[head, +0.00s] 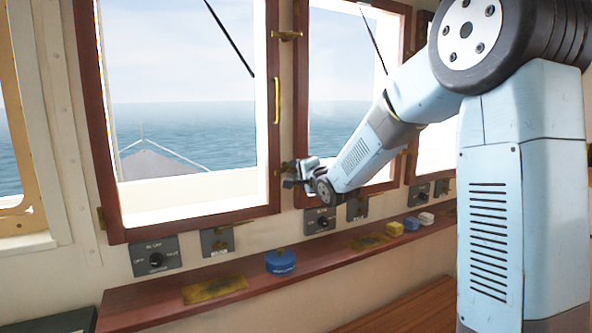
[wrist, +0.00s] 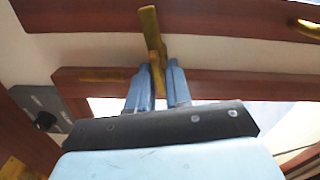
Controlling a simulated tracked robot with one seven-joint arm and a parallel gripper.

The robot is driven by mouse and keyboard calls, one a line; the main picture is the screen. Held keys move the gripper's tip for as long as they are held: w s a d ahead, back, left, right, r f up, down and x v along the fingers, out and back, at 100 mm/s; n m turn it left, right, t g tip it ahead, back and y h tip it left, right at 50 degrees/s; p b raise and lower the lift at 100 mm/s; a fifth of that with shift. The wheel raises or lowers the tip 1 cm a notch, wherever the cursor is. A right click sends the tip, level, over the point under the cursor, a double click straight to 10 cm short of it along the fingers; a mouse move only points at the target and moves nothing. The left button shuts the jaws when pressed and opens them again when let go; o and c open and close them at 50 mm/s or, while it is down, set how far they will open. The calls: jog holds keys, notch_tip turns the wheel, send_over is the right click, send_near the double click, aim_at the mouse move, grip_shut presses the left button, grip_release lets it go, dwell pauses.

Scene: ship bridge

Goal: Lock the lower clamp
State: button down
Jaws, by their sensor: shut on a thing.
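The brass clamp (wrist: 150,35) shows in the wrist view as an upright lever across the gap between two wooden window frames. My gripper (wrist: 158,85) has its two blue fingers on either side of the lever's lower end and is shut on it. In the head view my gripper (head: 296,172) is at the post between the left window (head: 185,100) and the middle window (head: 345,80), near the left window's lower right side. There it hides the clamp. A similar brass clamp (head: 287,35) sits higher on the same post.
A wooden ledge (head: 140,300) runs below the windows, with a blue round tin (head: 280,262), a yellow block (head: 395,228) and other small blocks on it. Grey switch boxes (head: 156,256) are on the wall above it. A yellow handle (head: 276,100) is on the left window frame.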

jog(key=shift+d+f+m, duration=0.1)
jog(key=shift+f+m, duration=0.05)
jog(key=shift+m, duration=0.45)
jog(key=shift+d+f+m, duration=0.1)
jog(key=shift+f+m, duration=0.05)
jog(key=shift+m, duration=0.45)
jog(key=c, duration=1.1)
grip_release()
jog(key=shift+o, duration=0.2)
jog(key=shift+r, duration=0.1)
jog(key=v, duration=1.3)
jog(key=shift+s, duration=0.3)
jog(key=shift+d, duration=0.1)
